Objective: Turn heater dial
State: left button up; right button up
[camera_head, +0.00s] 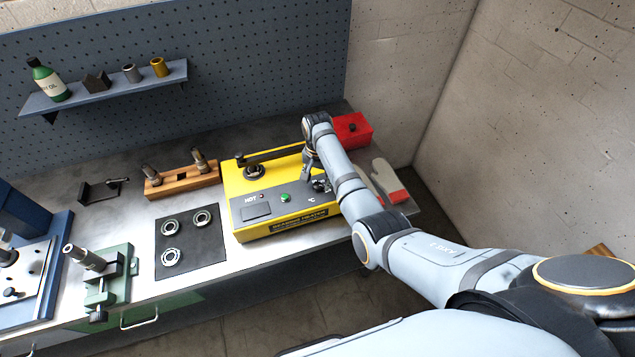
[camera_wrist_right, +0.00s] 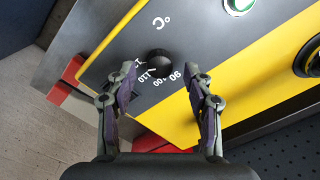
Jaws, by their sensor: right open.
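The yellow bearing heater (camera_head: 233,185) stands on the workbench, with a dark sloped front panel marked HOT and °C. Its black round dial (camera_wrist_right: 159,63) shows in the right wrist view, with numbers such as 90, 100 and 110 around it. My right gripper (camera_head: 318,185) is over the right part of the heater panel. In the right wrist view my right gripper (camera_wrist_right: 160,97) is open, with one finger on each side of the dial's line and the dial a little beyond the fingertips. I see no contact with it. My left gripper is not in view.
A green button (camera_head: 284,198) sits on the panel left of my gripper. A red box (camera_head: 352,131) and gloves (camera_head: 386,180) lie right of the heater. A dark mat (camera_head: 190,246) with bearing rings and a wooden block (camera_head: 181,182) are to the left.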

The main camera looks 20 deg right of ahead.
aim_at(317, 185)
notch_tip(317, 185, up, 10)
dwell(0.6)
